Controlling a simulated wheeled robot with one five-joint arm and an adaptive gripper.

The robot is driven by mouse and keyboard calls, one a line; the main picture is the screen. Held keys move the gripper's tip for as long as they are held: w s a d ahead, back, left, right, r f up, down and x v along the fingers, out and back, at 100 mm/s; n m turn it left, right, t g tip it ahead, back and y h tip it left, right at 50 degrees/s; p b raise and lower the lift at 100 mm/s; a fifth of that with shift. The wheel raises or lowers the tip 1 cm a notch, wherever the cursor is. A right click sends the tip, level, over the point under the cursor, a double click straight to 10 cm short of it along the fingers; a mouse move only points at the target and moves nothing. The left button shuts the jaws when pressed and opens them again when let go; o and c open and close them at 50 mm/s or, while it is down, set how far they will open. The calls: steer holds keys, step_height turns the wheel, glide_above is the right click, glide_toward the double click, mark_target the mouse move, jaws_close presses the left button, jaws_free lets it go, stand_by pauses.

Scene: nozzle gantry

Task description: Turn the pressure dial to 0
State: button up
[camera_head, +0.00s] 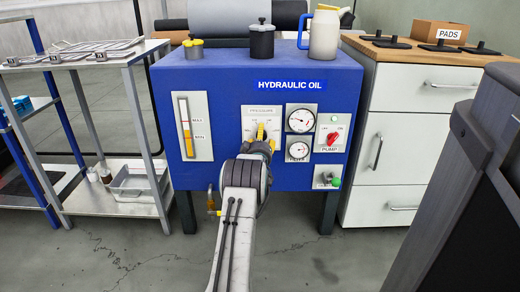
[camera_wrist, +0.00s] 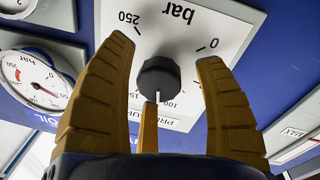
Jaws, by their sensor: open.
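The pressure dial is a black round knob (camera_wrist: 158,78) on a white plate (camera_wrist: 225,30), marked "bar", 0 and 250, upside down in the wrist view. A thin white mark on the knob points down in that view, away from "bar", towards partly hidden numbers. My gripper (camera_wrist: 164,58) is open, its yellow fingers spread around the knob, with a visible gap on both sides. In the head view my gripper (camera_head: 262,133) is in front of the "PRESSURE" plate (camera_head: 249,112) and hides most of the dial.
The blue hydraulic oil cabinet (camera_head: 340,85) carries round gauges (camera_head: 300,119), a red pump switch (camera_head: 332,139) and a level glass (camera_head: 194,127). Pots and a jug (camera_head: 324,35) stand on top. A metal trolley (camera_head: 135,50) is at left, a white drawer cabinet (camera_head: 405,115) at right.

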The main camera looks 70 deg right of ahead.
steer(key=v, duration=1.1)
steer(key=shift+a, duration=0.15)
steer(key=shift+s, duration=0.1)
steer(key=shift+w+d+r+m+y, duration=0.15)
steer(key=shift+w+d+m, duration=0.35)
steer(key=shift+d+m, duration=1.1)
steer(key=shift+w+d+r+m+y, duration=0.1)
steer(key=shift+w+d+m, duration=0.55)
steer(key=shift+d, duration=1.7)
steer(key=shift+w+d+r+m+y, duration=0.15)
steer(key=shift+w+d+m, duration=0.2)
steer(key=shift+d+m, duration=1.3)
